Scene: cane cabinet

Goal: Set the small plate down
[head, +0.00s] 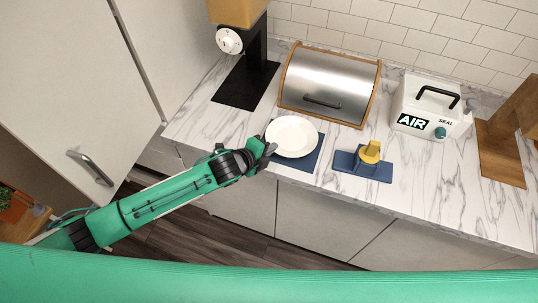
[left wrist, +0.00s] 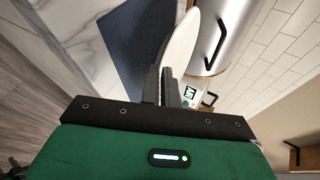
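The small white plate (head: 292,136) is over the dark blue mat (head: 312,158) on the marble counter, in front of the metal bread box. My left gripper (head: 266,150) is at the plate's left front rim. In the left wrist view the two fingers (left wrist: 161,86) are close together, with the rim of the plate (left wrist: 180,42) between them. The blue mat (left wrist: 128,35) shows beside the plate there. Whether the plate's underside touches the mat cannot be told. My right gripper is not in view.
The bread box (head: 326,88) stands behind the plate. A blue block with a yellow knob (head: 370,152) lies to the right, and a white AIR box (head: 425,108) farther right. A black-based appliance (head: 245,80) stands at left. Counter to the front right is clear.

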